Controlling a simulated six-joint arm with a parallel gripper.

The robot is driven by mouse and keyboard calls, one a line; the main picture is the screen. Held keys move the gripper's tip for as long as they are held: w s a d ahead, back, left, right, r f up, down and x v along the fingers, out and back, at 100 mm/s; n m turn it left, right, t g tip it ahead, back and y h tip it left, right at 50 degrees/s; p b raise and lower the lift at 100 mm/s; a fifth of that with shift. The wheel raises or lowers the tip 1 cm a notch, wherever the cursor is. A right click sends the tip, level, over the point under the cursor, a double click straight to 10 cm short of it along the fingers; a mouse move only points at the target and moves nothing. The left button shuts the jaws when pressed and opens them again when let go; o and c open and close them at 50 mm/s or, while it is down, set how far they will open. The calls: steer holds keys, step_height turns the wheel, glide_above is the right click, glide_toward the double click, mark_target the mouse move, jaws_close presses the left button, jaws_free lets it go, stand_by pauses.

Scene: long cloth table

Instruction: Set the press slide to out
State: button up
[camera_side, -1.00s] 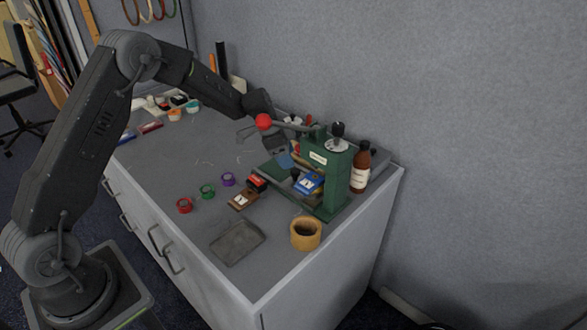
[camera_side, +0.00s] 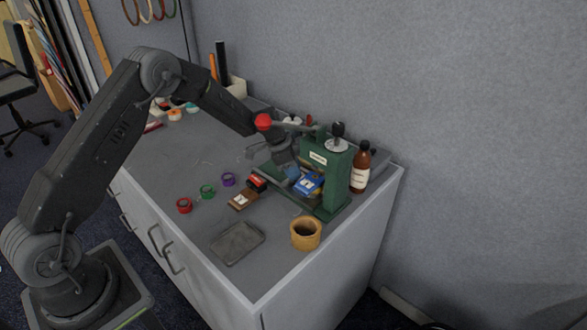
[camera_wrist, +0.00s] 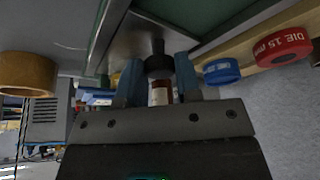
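The green press (camera_side: 336,180) stands at the right end of the table. Its long lever ends in a red ball. My gripper (camera_side: 288,172) is low at the left side of the press, partly behind the lever. In the wrist view, a grey metal slide plate (camera_wrist: 150,36) lies between green parts of the press, with a black knob (camera_wrist: 158,64) at its near end. The two blue fingertips of my gripper (camera_wrist: 159,72) are apart, one on each side of the knob. I see no clear grip on it. The slide is mostly hidden in the side view.
A blue block (camera_side: 308,184), a red die (camera_side: 257,182) and a brown block (camera_side: 242,201) are close beside the press. A brown bottle (camera_side: 361,168) stands behind it. A wooden ring cup (camera_side: 306,234) and grey tray (camera_side: 237,243) are in front. Several coloured rings lie left.

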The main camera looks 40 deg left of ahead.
jaws_close()
steer(key=shift+a, duration=0.1)
glide_above(269, 167)
steer(key=shift+w+a, duration=0.1)
steer(key=shift+a, duration=0.05)
steer(key=shift+o, duration=1.5)
jaws_free()
steer(key=shift+o, duration=1.2)
steer(key=shift+r, duration=0.15)
